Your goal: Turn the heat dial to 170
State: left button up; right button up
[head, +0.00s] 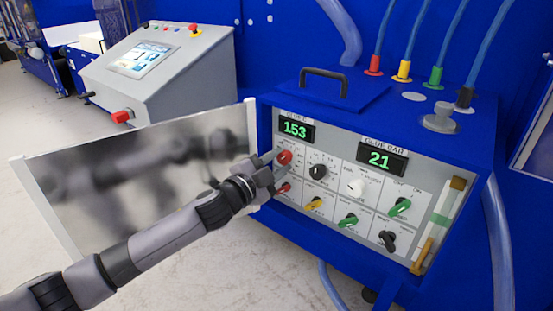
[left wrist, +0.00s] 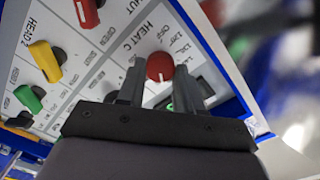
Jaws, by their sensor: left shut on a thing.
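The red heat dial (head: 285,157) sits at the upper left of the control panel, under a green display (head: 295,129) that reads 153. My left gripper (head: 274,167) reaches it from the left and is shut on it. In the left wrist view, the dial (left wrist: 160,66) shows between the two dark fingers of the left gripper (left wrist: 160,80), beside the printed words "HEAT C"; the fingers hide part of its scale. My right gripper is not in view.
Close by are a black knob (head: 318,171), a white knob (head: 355,187) and red, yellow and green switches. A second display (head: 381,160) reads 21. An open panel door (head: 140,165) stands left, behind my left arm. Hoses rise from the box's top.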

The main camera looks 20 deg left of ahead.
pick_arm(q)
jog(key=shift+m, duration=1)
jog(key=shift+p, duration=0.3)
jog(key=o, duration=1)
jog(key=shift+o, duration=0.2)
jog(key=v, duration=0.7)
jog(key=shift+b, duration=0.45)
jog(key=shift+s, duration=0.1)
